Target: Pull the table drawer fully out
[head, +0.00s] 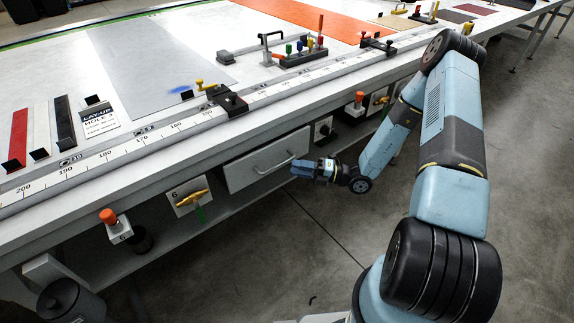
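The table drawer (264,160) is a light grey front under the table's near edge, with a curved bar handle (274,165). Its face looks about flush with the table's side, so it appears closed. My gripper (305,169) is just right of the drawer front, pointing left toward the handle's right end. A small gap seems to show between the gripper and the handle. The fingers are small and dark here, and I cannot tell whether they are open or shut. Nothing visible is held.
The long white table (150,155) carries a ruler rail (150,135) along its near edge. The concrete floor (270,255) before the drawer is clear.

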